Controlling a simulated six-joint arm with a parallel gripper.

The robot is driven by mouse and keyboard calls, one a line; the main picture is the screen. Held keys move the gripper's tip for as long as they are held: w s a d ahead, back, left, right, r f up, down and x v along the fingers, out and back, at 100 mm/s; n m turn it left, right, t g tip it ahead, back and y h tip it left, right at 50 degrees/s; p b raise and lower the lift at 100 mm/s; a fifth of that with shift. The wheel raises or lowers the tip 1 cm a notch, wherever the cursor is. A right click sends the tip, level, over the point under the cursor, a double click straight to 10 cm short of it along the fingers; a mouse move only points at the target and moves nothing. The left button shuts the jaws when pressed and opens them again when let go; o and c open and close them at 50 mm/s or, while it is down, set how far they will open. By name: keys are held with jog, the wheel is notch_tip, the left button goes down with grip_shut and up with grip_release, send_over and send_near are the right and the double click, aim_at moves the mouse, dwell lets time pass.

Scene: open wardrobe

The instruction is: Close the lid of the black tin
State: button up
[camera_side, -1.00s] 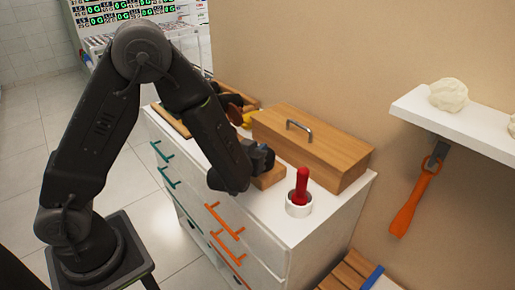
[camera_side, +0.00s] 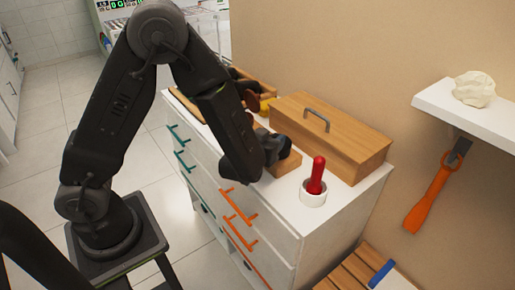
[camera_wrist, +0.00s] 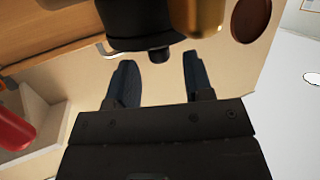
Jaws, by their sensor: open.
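In the wrist view a dark cylinder, which looks like the black tin (camera_wrist: 140,22), is at the top middle with a small dark knob at its lower edge. The frame cuts it off, and I cannot tell how its lid stands. My gripper (camera_wrist: 160,78) is open, its two fingers apart, with pale cabinet top showing between them. The knob shows just beyond the fingertips. In the side view my gripper (camera_side: 280,150) is over the cabinet top by a wooden block (camera_side: 290,162). My arm hides part of the area behind it, and the tin is not clear there.
A wooden box (camera_side: 345,145) with a metal handle stands at the back of the white cabinet (camera_side: 280,215). A red-handled thing (camera_side: 317,175) stands in a white holder (camera_side: 313,198) near the right front. A brown disc (camera_wrist: 250,20) and a gold thing (camera_wrist: 207,14) are near the tin.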

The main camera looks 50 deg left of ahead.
jog(key=v, duration=1.2)
jog(key=shift+s+r, duration=0.1)
jog(key=s+a+r+n+g+y, duration=0.2)
jog(key=s+a+r+g+y, duration=0.15)
jog(key=s+a+g, duration=0.55)
jog(key=s+d+r+m+h, duration=0.3)
jog(key=d+r+m+h, duration=0.3)
jog(key=d+r+h, duration=0.3)
jog(key=shift+d+r+m, duration=0.15)
jog(key=shift+r+m, duration=0.05)
jog(key=shift+m, duration=0.1)
jog(key=shift+s+h, duration=0.1)
jog(key=shift+h, duration=0.15)
jog(key=shift+c, duration=0.2)
dwell(0.3)
